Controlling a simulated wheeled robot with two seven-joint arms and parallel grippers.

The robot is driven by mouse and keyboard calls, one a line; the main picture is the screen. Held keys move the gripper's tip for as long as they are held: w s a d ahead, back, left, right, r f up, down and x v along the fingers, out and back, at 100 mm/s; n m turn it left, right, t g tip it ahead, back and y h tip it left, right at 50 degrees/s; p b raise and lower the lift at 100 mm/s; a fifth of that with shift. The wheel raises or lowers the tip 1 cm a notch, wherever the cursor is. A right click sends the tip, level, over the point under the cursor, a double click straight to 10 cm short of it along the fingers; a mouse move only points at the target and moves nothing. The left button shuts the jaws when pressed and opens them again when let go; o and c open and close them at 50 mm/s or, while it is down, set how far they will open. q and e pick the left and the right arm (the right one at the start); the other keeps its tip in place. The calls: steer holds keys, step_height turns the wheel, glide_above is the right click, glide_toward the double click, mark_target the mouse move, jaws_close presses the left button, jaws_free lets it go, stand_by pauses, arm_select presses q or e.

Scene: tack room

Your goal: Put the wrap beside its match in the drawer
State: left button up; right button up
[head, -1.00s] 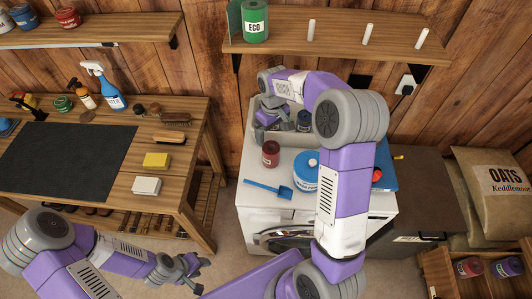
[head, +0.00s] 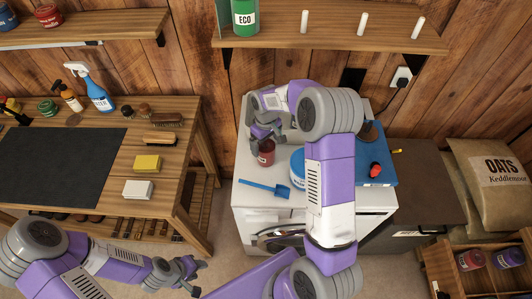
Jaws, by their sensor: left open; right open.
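A dark red wrap (head: 265,156) stands on the white washing machine top (head: 248,210). My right gripper (head: 266,138) is open just above and behind it, its fingers close to its top; I cannot tell whether they touch. The wooden drawer (head: 434,268) at the lower right holds a red wrap (head: 470,261) on the left and a purple wrap (head: 509,259) on the right. My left gripper (head: 192,276) is open and empty in the lower middle, over the floor in front of the workbench.
A blue scoop (head: 266,188) and a white-and-blue tub (head: 297,168) are close to the standing wrap. A blue box (head: 390,168) lies right of my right arm. An oats sack (head: 492,175) stands behind the drawer. A shelf (head: 330,38) overhangs the machine's back.

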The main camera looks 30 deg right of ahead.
steer(key=shift+r, duration=0.1)
steer(key=c, duration=1.6)
